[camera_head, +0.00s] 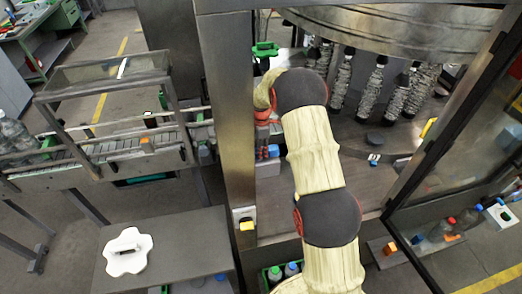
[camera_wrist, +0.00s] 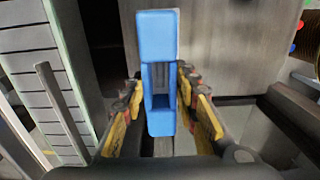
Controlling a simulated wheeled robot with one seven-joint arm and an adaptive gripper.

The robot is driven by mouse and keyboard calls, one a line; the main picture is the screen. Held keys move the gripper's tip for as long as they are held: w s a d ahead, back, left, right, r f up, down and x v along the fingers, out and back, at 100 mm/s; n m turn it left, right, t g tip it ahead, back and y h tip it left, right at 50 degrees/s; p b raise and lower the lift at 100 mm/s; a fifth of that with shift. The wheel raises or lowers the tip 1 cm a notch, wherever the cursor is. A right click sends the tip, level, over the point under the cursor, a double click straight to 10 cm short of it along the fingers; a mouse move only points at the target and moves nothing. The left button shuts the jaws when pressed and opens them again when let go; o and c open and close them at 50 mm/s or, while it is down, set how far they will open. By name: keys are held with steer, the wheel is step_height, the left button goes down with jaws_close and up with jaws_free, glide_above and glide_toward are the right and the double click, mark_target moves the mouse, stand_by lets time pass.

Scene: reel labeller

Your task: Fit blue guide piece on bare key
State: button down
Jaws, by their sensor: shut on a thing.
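In the wrist view, the blue guide piece (camera_wrist: 157,35) is upright in the picture, with a solid upper block and an open channel below. My gripper (camera_wrist: 159,88) is shut on its sides, one yellow-padded finger at the left and one at the right. A grey strip shows inside the channel; I cannot tell whether it belongs to the piece or lies behind it. In the head view, my arm reaches up to the steel post, and the gripper and the held piece are hidden there. I cannot make out the bare key in either view.
A steel post (camera_head: 227,120) stands close beside my arm. A conveyor (camera_head: 120,145) runs at the left. A large round steel machine part (camera_head: 400,35) with hanging brushes is at the upper right. A white lobed plate (camera_head: 127,262) lies on a grey table (camera_head: 190,235). A framed glass door (camera_head: 460,170) stands right.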

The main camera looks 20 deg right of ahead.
steer(key=shift+f+b, duration=0.65)
steer(key=shift+f, duration=0.45)
steer(key=c, duration=1.3)
jaws_free()
steer(key=shift+r, duration=0.1)
step_height(320, 180, up, 12)
